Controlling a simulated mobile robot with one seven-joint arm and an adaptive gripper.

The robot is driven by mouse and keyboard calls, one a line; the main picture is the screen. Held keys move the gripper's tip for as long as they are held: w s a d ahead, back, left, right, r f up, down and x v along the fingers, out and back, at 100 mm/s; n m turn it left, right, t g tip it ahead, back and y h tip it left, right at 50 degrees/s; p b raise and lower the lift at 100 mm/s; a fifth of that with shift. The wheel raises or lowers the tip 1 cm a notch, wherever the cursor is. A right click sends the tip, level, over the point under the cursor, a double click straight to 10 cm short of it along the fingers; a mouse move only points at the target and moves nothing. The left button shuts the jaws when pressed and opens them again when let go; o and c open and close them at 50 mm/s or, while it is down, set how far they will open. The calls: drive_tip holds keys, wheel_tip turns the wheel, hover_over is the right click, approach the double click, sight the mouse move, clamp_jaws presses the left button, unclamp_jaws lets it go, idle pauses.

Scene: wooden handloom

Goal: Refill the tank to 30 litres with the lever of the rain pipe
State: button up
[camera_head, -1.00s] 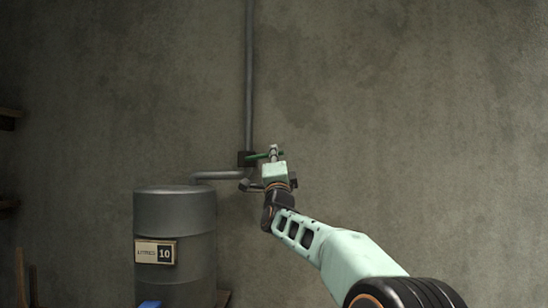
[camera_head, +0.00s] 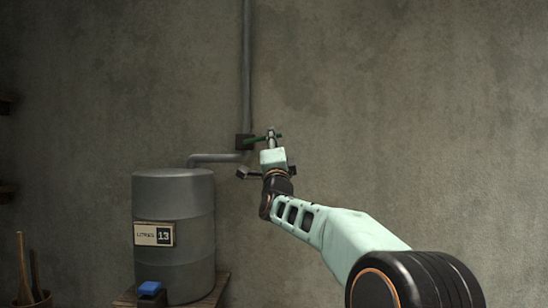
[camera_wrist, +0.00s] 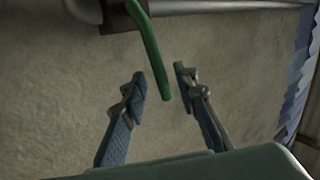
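The grey tank (camera_head: 175,195) stands at the left in the head view. Its litres sign (camera_head: 154,234) reads 13. The green lever (camera_head: 255,139) is at the dark valve block (camera_head: 243,142) on the rain pipe (camera_head: 247,70). My gripper shows in the wrist view (camera_wrist: 161,83) with its fingers apart. The green lever (camera_wrist: 149,48) reaches down between the fingertips, with a visible gap on each side. In the head view my arm hides part of the lever and valve area.
A side pipe (camera_head: 215,157) runs from the valve to the tank top. The tank rests on a wooden stand (camera_head: 222,284). A blue-topped object (camera_head: 149,288) is in front. Wooden handles (camera_head: 22,265) stand at lower left. The wall right of my arm is bare.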

drive_tip(key=v, duration=1)
drive_tip(key=shift+s, duration=0.2)
drive_tip(key=shift+f, duration=0.1)
